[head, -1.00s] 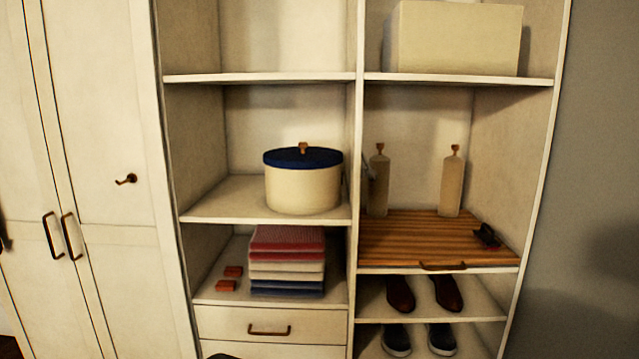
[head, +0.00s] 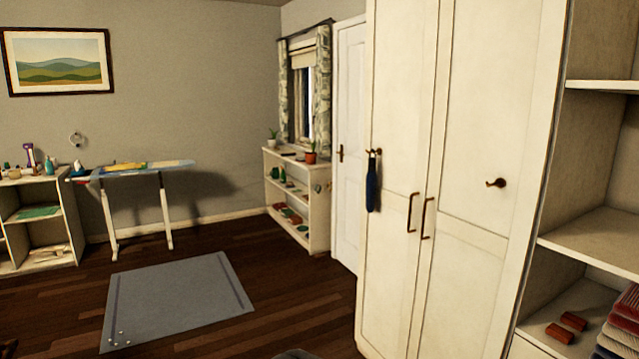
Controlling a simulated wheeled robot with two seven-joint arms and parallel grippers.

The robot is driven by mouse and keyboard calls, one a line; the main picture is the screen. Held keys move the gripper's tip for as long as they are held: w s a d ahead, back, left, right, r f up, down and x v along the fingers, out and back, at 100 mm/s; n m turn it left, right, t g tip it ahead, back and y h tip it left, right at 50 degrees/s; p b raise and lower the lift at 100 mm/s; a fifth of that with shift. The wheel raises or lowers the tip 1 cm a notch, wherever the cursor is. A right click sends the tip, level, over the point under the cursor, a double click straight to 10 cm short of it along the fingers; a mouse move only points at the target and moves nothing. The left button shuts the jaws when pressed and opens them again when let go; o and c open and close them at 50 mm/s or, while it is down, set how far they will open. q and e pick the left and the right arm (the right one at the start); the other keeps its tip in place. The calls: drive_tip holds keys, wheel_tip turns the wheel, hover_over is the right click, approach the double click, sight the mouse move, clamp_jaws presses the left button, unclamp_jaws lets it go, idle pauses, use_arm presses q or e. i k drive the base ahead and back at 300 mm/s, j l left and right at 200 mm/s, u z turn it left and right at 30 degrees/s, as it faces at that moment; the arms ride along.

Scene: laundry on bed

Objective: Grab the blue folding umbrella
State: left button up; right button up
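A slim dark blue item (head: 372,186), which looks like the folded umbrella, hangs upright from a small brown hook on the left edge of the white wardrobe. It is near the door, a little left of the wardrobe's handles. Neither of my grippers shows in the head view, so I cannot see whether they are open or shut.
The white wardrobe (head: 468,150) has two closed doors. Open shelves (head: 590,232) stand at its right. A low white bookcase (head: 318,212), an ironing board (head: 135,171) and a grey rug (head: 178,298) are at left. Dark wooden floor is free around the rug.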

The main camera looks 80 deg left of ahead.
sight(371, 176)
drive_tip(key=u, duration=2.45)
drive_tip(key=i+j+z, duration=0.1)
drive_tip(key=z, duration=0.3)
drive_tip(key=i+j+z, duration=0.1)
drive_tip(key=z, duration=0.35)
drive_tip(key=i+j+z, duration=0.15)
drive_tip(key=j, duration=0.3)
drive_tip(key=i+j+z, duration=0.15)
drive_tip(key=j, duration=0.25)
drive_tip(key=i+j+z, duration=0.15)
drive_tip(key=j, duration=0.35)
drive_tip(key=j+z, duration=0.1)
drive_tip(key=j, duration=0.35)
drive_tip(key=i+j+z, duration=0.15)
drive_tip(key=j, duration=0.35)
